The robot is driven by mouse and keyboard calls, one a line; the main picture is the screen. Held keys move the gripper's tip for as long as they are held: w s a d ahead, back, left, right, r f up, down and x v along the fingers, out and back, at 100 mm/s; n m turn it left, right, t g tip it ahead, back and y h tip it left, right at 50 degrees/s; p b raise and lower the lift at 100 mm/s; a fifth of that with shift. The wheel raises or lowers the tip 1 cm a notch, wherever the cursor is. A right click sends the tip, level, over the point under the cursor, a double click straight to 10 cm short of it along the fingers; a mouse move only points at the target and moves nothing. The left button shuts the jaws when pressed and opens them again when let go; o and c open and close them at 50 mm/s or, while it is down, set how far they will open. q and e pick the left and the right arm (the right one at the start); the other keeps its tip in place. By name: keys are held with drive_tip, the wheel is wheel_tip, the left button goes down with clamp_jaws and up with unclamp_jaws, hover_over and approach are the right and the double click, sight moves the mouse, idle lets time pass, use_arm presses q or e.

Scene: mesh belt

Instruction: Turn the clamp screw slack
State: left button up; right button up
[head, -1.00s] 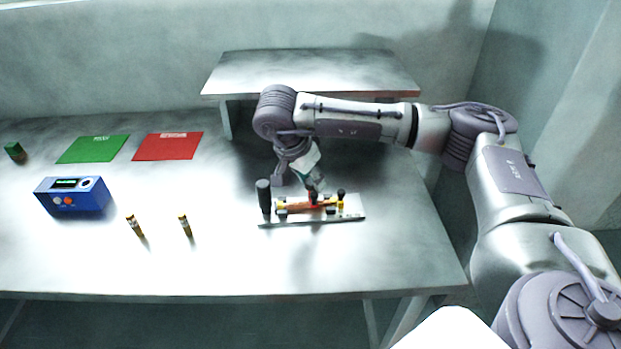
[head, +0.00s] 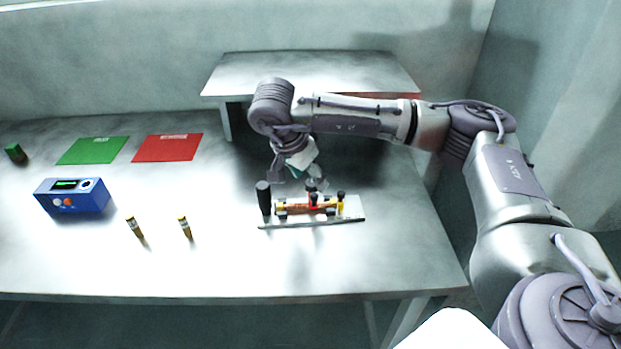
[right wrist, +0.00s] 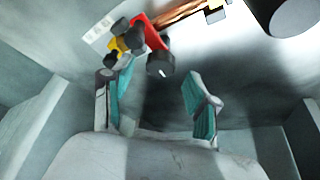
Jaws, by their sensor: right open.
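The clamp fixture (head: 350,208) is a light metal plate near the right of the table. It bears a copper-brown bar (head: 290,208), a red clamp (head: 314,201) and a yellow part (head: 340,205) with black knobs. My right gripper (head: 298,182) is above and just behind the fixture, open and empty. In the right wrist view the fingers (right wrist: 160,92) stand wide apart. A dark round knob (right wrist: 160,64) next to the red clamp (right wrist: 150,30) lies beyond the fingertips, apparently untouched. I cannot tell for certain which knob is the clamp screw. My left gripper is out of view.
A tall black post (head: 263,196) stands at the fixture's left end. Two small yellow-brown cylinders (head: 134,226) (head: 185,227), a blue box (head: 75,198), a green mat (head: 93,150) and a red mat (head: 167,147) are to the left. A raised shelf (head: 310,72) stands behind.

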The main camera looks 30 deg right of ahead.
drive_tip(key=v, duration=1)
drive_tip(key=shift+r, duration=0.15)
drive_tip(key=shift+s+a, duration=0.1)
